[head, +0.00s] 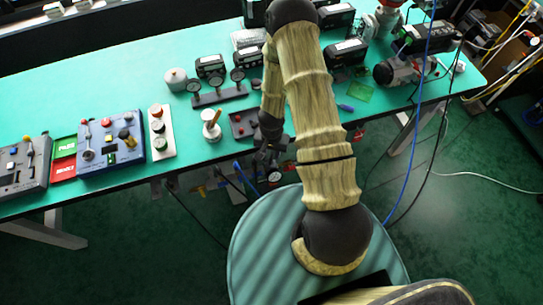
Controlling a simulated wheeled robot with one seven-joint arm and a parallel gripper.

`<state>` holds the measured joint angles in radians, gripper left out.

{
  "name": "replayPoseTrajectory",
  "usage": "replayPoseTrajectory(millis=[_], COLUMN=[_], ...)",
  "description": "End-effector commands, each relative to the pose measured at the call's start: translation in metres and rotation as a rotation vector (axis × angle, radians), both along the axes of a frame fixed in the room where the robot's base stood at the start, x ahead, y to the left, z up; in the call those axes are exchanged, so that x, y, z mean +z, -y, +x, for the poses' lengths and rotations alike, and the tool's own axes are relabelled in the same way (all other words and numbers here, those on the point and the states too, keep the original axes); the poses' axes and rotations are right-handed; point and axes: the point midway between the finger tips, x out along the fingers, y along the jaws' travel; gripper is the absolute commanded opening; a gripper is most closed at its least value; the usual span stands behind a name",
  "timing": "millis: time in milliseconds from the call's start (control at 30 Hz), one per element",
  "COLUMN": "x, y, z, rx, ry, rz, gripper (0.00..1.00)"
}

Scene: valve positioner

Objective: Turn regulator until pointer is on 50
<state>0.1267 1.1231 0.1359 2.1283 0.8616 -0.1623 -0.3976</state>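My gripper (270,157) is at the table's front edge, below the middle of the picture and pointing down. It is dark and small here, so I cannot tell whether its fingers are open or shut. A small round gauge with a pale face (275,177) shows just below the gripper, off the table edge. It may belong to the regulator; the regulator's knob is not clearly visible and may be hidden by the gripper. The pointer and numbers on the gauge are too small to read. I cannot tell whether the gripper touches anything.
A black bar with three gauges (219,97) stands on the green table (110,88), left of my arm. A white box with buttons (161,132) and a blue control panel (111,143) stand further left. Blue and black hoses hang at the front edge.

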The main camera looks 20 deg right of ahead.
Motion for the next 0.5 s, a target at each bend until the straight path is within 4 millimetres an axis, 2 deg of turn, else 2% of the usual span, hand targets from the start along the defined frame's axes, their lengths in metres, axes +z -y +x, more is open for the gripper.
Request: replayPoseTrajectory(millis=[233, 500], x=[-0.03, -0.04], y=[0.0, 0.0], z=[0.0, 0.0], rx=[-0.001, 0.0], ry=[-0.001, 0.001], rz=[0.002, 0.001], gripper=[0.31, 0.31])
